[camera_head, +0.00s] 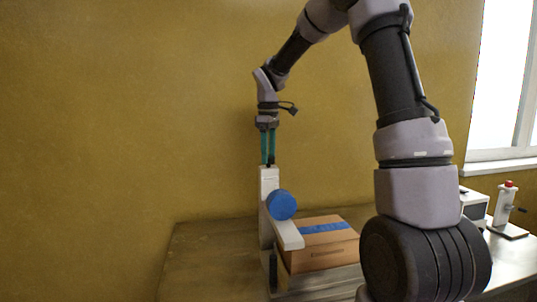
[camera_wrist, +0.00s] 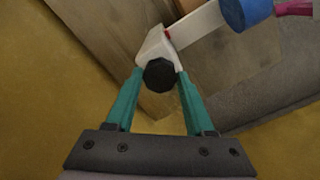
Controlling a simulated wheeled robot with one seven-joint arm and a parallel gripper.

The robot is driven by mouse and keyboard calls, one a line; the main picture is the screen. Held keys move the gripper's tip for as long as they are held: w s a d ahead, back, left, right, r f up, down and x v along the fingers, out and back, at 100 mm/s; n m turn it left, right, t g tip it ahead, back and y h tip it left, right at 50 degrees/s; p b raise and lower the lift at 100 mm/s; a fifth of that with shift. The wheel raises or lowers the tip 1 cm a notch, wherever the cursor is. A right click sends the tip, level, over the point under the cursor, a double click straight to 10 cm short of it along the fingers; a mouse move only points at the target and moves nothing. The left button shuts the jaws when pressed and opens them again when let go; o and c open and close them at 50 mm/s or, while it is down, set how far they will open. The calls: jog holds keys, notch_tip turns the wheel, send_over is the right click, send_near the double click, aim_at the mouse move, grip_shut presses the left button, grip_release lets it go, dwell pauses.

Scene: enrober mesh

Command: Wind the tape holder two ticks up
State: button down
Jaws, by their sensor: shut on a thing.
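The tape holder is a white upright post (camera_head: 265,240) with a white arm (camera_head: 288,234) and a blue tape roll (camera_head: 281,205). The roll also shows at the top of the wrist view (camera_wrist: 240,12). A black faceted knob (camera_wrist: 160,74) sits on top of the post. My gripper (camera_head: 268,162) points straight down from above, its two teal fingers shut on the knob, one on each side. In the wrist view a small red mark (camera_wrist: 167,32) shows on the white part by the knob. No tick scale can be made out.
A white stand with a red top and a side crank (camera_head: 504,208) stands far right beside a white box (camera_head: 473,207). The table's left side is clear.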

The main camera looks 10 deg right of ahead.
aim_at(269, 157)
jog(key=shift+c, duration=1.3)
grip_release()
notch_tip(269, 157, up, 11)
